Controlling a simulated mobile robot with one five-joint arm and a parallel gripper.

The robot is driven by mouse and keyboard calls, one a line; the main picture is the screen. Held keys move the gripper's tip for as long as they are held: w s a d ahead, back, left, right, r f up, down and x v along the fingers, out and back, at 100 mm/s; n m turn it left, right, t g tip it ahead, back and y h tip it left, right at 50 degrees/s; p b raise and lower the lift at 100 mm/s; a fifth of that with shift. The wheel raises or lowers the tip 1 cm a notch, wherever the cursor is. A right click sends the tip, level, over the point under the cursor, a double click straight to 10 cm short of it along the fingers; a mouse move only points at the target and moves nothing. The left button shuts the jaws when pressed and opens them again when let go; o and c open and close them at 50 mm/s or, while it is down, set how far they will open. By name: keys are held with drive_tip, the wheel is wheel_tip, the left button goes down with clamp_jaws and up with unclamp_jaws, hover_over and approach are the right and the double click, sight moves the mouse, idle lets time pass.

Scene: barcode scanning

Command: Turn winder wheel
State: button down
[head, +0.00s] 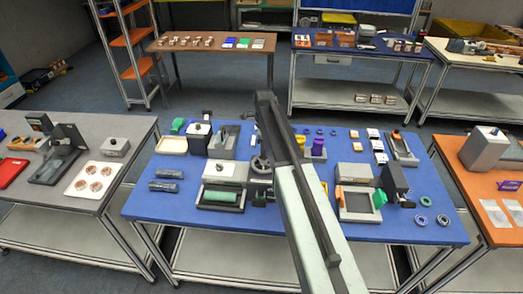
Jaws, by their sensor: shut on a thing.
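A dark spoked winder wheel (260,164) stands on the right side of a grey winder device on the blue table, in the middle of the head view. The device carries a green roll (220,196) in its dark front frame. A white label lies on its top. My arm rises from the bottom edge and passes just right of the wheel, covering what lies behind it. I cannot make out my gripper's fingers; they appear hidden behind the arm, so contact with the wheel does not show.
The blue table (150,208) also holds a second device with a green piece (379,198) at right, blue rings (443,219), dark cylinders (164,187) and a cream tray (173,145). A grey table stands at left and an orange-topped one at right. Dark floor lies behind.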

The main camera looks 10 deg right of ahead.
drive_tip(key=shift+d+m, duration=0.15)
drive_tip(key=shift+m, duration=0.25)
drive_tip(key=c, duration=1.3)
unclamp_jaws()
drive_tip(key=shift+o, duration=0.2)
wheel_tip(320, 180, up, 8)
drive_tip(key=p, duration=0.8)
drive_tip(key=shift+f, duration=0.1)
